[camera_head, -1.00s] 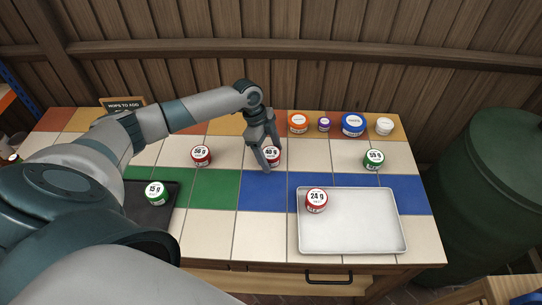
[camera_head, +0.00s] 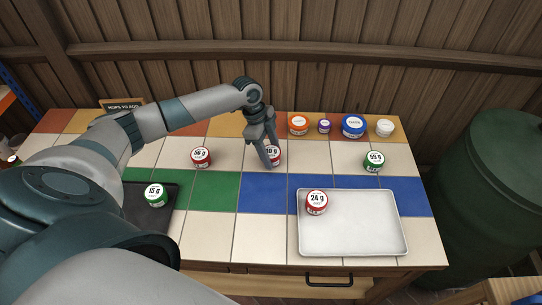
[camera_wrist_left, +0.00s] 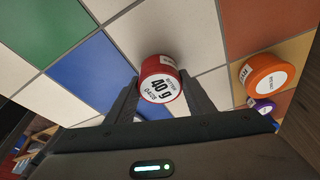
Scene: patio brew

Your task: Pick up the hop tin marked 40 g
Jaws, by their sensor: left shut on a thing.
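The red hop tin marked 40 g (camera_head: 275,155) stands on the tiled table, partly hidden by my left gripper in the head view. In the left wrist view the tin (camera_wrist_left: 161,82) sits between the two fingers, with its label reading 40 g. My left gripper (camera_head: 268,157) comes down from above and is shut on this tin. Whether the tin is clear of the tiles I cannot tell. My right gripper is not in view.
A white tray (camera_head: 375,235) holds a red 24 g tin (camera_head: 316,202). A dark tray (camera_head: 152,217) holds a green 15 g tin (camera_head: 155,195). A red 56 g tin (camera_head: 201,157) and a green 55 g tin (camera_head: 373,160) stand on tiles. Several lidded jars line the back.

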